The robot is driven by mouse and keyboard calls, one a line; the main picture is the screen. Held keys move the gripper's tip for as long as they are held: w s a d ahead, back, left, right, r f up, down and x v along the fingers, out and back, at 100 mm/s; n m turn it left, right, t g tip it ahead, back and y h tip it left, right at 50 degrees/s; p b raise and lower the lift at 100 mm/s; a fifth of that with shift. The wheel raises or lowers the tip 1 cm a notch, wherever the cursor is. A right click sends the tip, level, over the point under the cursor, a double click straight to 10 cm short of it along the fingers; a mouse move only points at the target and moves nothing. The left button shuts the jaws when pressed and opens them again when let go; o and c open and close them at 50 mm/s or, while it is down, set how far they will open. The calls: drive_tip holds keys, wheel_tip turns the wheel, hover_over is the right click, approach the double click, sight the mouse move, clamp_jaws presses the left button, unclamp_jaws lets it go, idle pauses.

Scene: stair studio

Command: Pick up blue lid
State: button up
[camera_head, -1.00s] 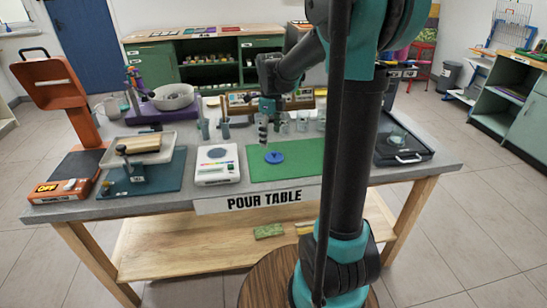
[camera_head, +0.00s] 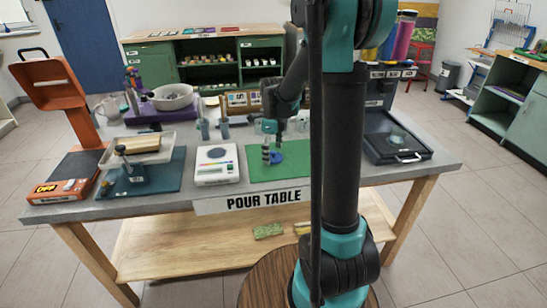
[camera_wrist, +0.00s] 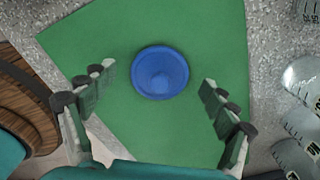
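The blue lid (camera_head: 277,158) lies flat on the green mat (camera_head: 300,170) on the pour table. My gripper (camera_wrist: 157,78) is open, with one finger to the left and one to the right of the lid in that view. Neither finger touches it, and a gap shows on both sides. In the head view my gripper (camera_head: 272,152) is low over the mat at the lid, partly covering it. The exact height above the lid is hard to tell.
A white scale (camera_head: 215,165) stands left of the mat. A dark open case (camera_head: 395,140) stands to the right. Clear glassware (camera_wrist: 303,78) stands beside the mat's right edge in the wrist view. Grey cups (camera_head: 203,128) stand behind the scale. The mat around the lid is bare.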

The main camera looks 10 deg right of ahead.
drive_tip(key=c, duration=0.9)
drive_tip(key=shift+r, duration=0.1)
